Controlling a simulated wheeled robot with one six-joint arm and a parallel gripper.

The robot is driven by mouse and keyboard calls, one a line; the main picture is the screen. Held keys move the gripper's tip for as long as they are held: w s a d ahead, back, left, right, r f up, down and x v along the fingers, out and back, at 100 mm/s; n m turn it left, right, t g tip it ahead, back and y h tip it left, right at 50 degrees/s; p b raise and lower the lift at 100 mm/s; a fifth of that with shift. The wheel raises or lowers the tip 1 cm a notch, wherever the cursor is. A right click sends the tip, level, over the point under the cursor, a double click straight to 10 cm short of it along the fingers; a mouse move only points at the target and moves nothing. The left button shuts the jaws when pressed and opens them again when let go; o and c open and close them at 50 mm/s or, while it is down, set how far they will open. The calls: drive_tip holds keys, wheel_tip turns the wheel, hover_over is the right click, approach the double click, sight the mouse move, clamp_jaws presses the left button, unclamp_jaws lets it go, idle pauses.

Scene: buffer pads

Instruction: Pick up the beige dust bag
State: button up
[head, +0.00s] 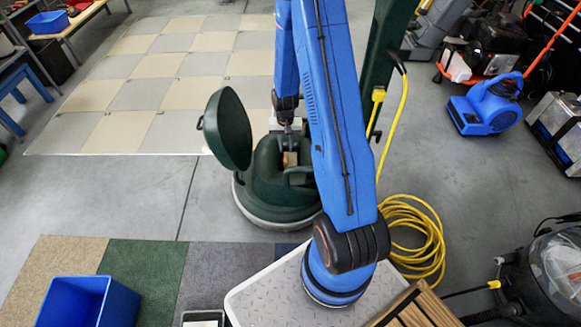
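A dark green floor machine (270,190) stands on the concrete floor in the middle of the head view. Its round lid (230,128) is swung open to the left. A small beige patch, which looks like the dust bag (290,159), shows in the machine's opening; the rest of it is hidden by the body and my arm. My gripper (291,142) points down into the opening, right above or at the beige patch. Its fingertips are too small and partly hidden, so I cannot tell whether they are open, shut, or touching the bag.
A yellow cord (420,235) lies coiled right of the machine, running up to its dark green handle column (384,60). A blue blower (487,107) stands at the right. A blue bin (88,300) sits front left, and a checkered mat (130,85) covers the floor behind.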

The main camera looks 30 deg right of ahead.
sight(285, 156)
drive_tip(key=shift+w+a+f, duration=0.1)
drive_tip(key=shift+w+f, duration=0.05)
drive_tip(key=shift+f, duration=2.75)
clamp_jaws()
